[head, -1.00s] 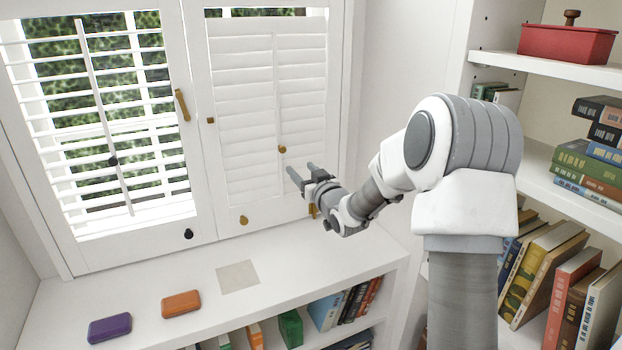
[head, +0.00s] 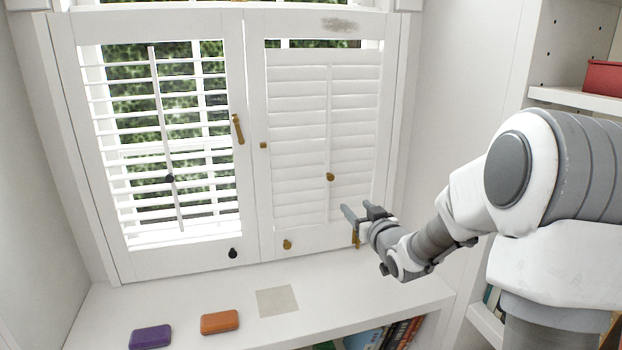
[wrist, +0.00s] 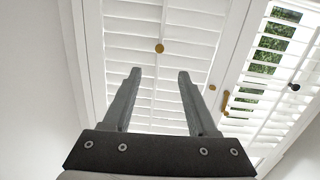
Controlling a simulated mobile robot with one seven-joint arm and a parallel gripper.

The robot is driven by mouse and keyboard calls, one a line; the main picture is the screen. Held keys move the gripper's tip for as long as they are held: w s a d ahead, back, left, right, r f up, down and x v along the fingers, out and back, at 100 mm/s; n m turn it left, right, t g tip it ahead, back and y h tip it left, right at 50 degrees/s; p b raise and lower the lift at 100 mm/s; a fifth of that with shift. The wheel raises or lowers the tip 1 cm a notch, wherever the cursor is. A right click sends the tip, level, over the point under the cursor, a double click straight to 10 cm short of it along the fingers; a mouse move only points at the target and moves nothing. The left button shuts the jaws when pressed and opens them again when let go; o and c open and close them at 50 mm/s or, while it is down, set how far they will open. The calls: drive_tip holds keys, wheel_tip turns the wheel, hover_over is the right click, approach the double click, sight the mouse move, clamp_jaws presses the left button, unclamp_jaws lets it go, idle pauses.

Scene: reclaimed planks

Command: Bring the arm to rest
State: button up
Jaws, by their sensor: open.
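My gripper (head: 364,213) is open and empty. In the head view it is held in the air in front of the lower right part of the right shutter panel (head: 322,140), whose slats are closed. In the wrist view the two fingers (wrist: 160,75) point toward that panel, apart, with nothing between them. A brass knob (wrist: 159,48) on the panel's tilt rod shows beyond the fingertips; it also shows in the head view (head: 330,177). My arm reaches in from the right. I cannot tell whether the fingers touch the panel.
The left shutter panel (head: 165,140) has open slats, with a brass handle (head: 238,129) at its right edge. On the white ledge lie a purple case (head: 150,337), an orange case (head: 220,322) and a flat beige square (head: 277,301). A bookshelf (head: 570,98) stands at the right.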

drive_tip(key=s+a+r+m+g+h, duration=0.15)
drive_tip(key=s+g, duration=0.45)
drive_tip(key=s, duration=1.4)
drive_tip(key=s+a+m+g+h, duration=0.15)
drive_tip(key=s+g, duration=0.35)
drive_tip(key=s, duration=1.4)
wheel_tip(320, 180, up, 14)
drive_tip(key=p, duration=1.3)
drive_tip(key=shift+w+a+f+n, duration=0.2)
drive_tip(key=shift+w+f+n, duration=0.05)
drive_tip(key=shift+n, duration=0.05)
